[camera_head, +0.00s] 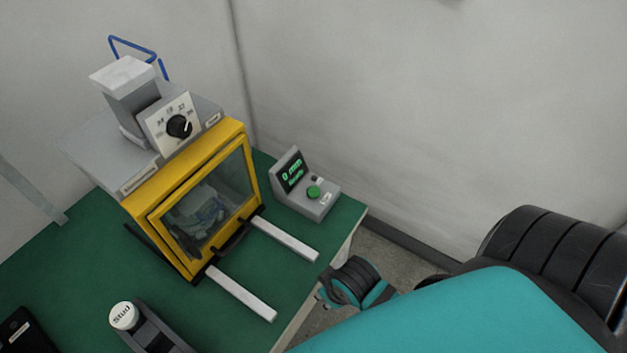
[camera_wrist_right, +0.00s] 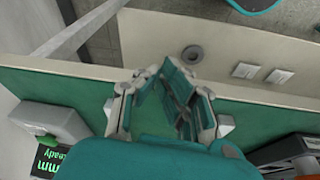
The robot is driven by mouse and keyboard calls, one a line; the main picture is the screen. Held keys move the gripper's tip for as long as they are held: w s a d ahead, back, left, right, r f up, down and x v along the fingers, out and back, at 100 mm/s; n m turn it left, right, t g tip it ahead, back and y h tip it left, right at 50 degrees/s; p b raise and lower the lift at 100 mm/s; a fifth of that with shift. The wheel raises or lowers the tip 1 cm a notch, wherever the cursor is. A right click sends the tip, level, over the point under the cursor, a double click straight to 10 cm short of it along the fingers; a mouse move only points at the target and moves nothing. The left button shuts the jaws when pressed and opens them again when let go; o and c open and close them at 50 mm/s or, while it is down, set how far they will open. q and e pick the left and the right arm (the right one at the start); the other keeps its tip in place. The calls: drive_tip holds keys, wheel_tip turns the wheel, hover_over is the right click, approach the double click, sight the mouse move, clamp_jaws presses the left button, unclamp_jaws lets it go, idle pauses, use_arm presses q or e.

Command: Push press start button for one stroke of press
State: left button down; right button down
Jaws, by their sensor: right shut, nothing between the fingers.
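The press (camera_head: 190,185) stands on the green table with its yellow-framed clear door closed. The grey control box (camera_head: 328,204) sits right of it near the table edge, with a round green button (camera_head: 313,192) on its sloped front and a lit display (camera_head: 291,175) behind. The box also shows at the left of the right wrist view (camera_wrist_right: 55,122), where the display reads "mm Ready". My right gripper (camera_wrist_right: 165,95) is shut and empty, over the table edge beside the box and apart from it. In the head view its wrist shows in front of the edge; the fingertips are mostly hidden. My left gripper is out of view.
Two pale rails (camera_head: 287,238) stick out from the press toward the table edge. A holder with a white cap marked "Stud" (camera_head: 123,315) and a black device (camera_head: 22,330) are at the lower left. A grey wall stands behind the table.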

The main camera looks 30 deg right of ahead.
drive_tip(key=w+r+n, duration=0.2)
drive_tip(key=w+r+n+t+y+p, duration=0.1)
drive_tip(key=w+r+n, duration=0.1)
drive_tip(key=w+a+r+n+y, duration=0.1)
drive_tip(key=w+r, duration=0.1)
drive_tip(key=r, duration=0.1)
drive_tip(key=shift+w+n, duration=0.3)
drive_tip(key=shift+n, duration=0.1)
drive_tip(key=w+d+r+n+t+y, duration=0.1)
drive_tip(key=w+d+n+y, duration=0.15)
drive_tip(key=w, duration=0.25)
wheel_tip(320, 180, up, 9)
drive_tip(key=n+t+p, duration=0.1)
drive_tip(key=n+t, duration=0.1)
drive_tip(key=n, duration=0.3)
hover_over(313, 193)
drive_tip(key=shift+r, duration=0.1)
wheel_tip(313, 193, down, 9)
drive_tip(key=b, duration=0.7)
